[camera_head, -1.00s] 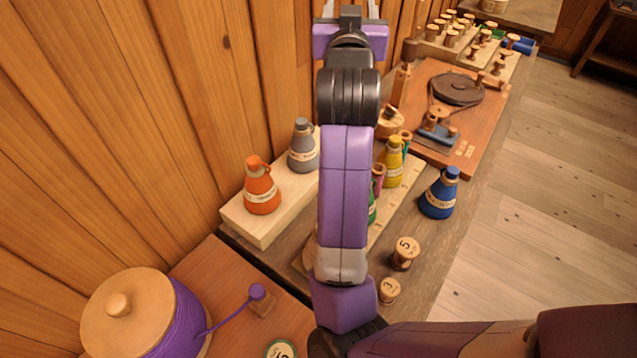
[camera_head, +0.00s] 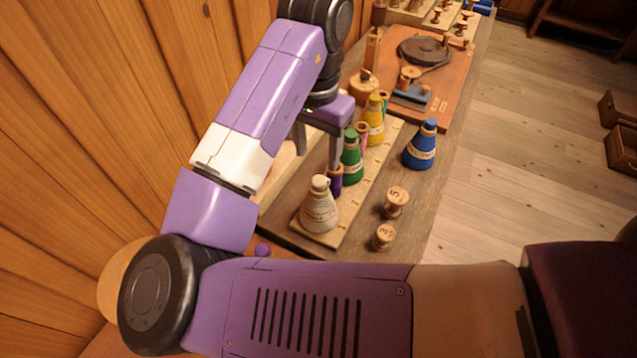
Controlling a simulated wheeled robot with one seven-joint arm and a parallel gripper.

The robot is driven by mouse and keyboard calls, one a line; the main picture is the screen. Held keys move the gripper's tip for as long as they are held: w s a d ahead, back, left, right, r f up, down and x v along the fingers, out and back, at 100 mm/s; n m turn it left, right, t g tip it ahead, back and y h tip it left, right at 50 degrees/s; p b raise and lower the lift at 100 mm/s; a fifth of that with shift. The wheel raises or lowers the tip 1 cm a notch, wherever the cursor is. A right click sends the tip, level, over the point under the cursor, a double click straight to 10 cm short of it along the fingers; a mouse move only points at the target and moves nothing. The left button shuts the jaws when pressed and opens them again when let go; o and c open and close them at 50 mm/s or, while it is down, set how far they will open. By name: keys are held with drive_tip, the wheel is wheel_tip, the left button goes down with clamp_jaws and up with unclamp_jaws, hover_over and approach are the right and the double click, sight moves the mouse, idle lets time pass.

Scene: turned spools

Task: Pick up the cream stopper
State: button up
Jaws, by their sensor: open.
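The cream stopper (camera_head: 320,184) sits upright in the neck of a cream conical bottle (camera_head: 319,212) at the near end of a pale numbered board (camera_head: 350,222). My gripper (camera_head: 318,158) points down just beyond the cream bottle, its grey fingers apart and nothing visible between them. The right finger comes down close to a small purple spool (camera_head: 335,182) behind the stopper; I cannot tell whether they touch. The gripper is apart from the stopper.
Green (camera_head: 351,160), yellow (camera_head: 374,122) and blue (camera_head: 421,148) bottles stand beyond and to the right. Two wooden spools (camera_head: 395,203) stand right of the board. A wooden panel with a dark disc (camera_head: 424,51) lies farther back. My arm covers much of the left side.

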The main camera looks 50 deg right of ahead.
sight(319, 181)
wheel_tip(319, 181, down, 2)
drive_tip(key=shift+a+f, duration=0.15)
drive_tip(key=shift+f, duration=0.1)
drive_tip(key=shift+s+f+p, duration=0.15)
drive_tip(key=shift+f+p, duration=0.2)
drive_tip(key=shift+f, duration=2.25)
clamp_jaws()
